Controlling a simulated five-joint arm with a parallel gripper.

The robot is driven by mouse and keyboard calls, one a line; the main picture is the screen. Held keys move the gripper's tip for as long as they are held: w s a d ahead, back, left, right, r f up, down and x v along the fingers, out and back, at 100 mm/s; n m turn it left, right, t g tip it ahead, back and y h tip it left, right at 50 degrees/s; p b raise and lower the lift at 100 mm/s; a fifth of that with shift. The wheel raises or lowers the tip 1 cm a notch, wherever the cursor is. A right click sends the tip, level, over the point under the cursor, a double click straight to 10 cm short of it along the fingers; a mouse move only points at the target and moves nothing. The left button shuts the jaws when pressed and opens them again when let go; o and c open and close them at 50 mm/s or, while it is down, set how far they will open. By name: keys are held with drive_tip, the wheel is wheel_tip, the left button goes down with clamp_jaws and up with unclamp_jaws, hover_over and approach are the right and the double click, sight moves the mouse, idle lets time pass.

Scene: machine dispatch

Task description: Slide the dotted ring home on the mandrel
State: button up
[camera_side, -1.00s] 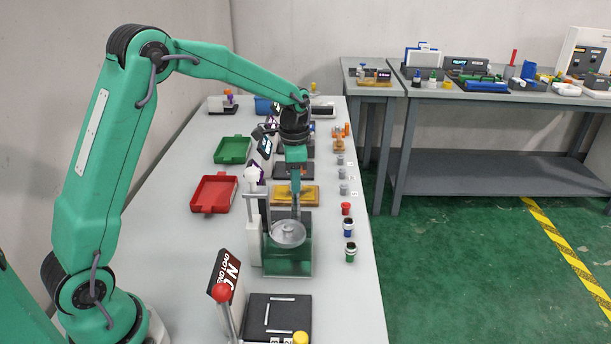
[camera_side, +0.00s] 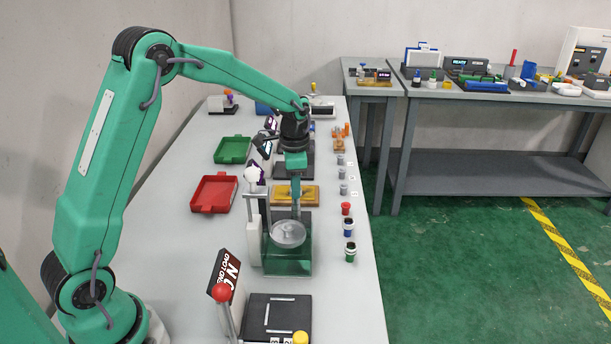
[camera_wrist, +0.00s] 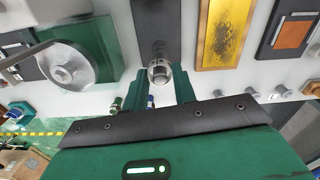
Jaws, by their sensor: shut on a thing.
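My gripper (camera_side: 296,212) points down beside the machine with a clear green-tinted guard (camera_side: 288,267). In the wrist view its two fingers (camera_wrist: 159,88) are closed on a small, round silver piece, taken as the ring (camera_wrist: 159,72). Its dots are too small to tell. A large silver disc (camera_side: 288,233) lies inside the guard and shows at the left in the wrist view (camera_wrist: 72,68). A short silver stub (camera_wrist: 63,74) stands at the disc's middle, possibly the mandrel. The ring appears apart from the stub. In the side view the held piece is hard to make out.
A red tray (camera_side: 213,193) and a green tray (camera_side: 233,150) lie left of the machine. Red, blue and green capped pots (camera_side: 348,228) line the right edge. A red-knobbed lever (camera_side: 221,292) stands in front.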

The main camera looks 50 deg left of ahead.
drive_tip(key=shift+f, duration=0.35)
idle(0.3)
drive_tip(key=o, duration=1.1)
drive_tip(key=shift+o, duration=0.6)
drive_tip(key=o, duration=0.4)
drive_tip(key=shift+r, duration=0.15)
drive_tip(key=shift+r, duration=2.25)
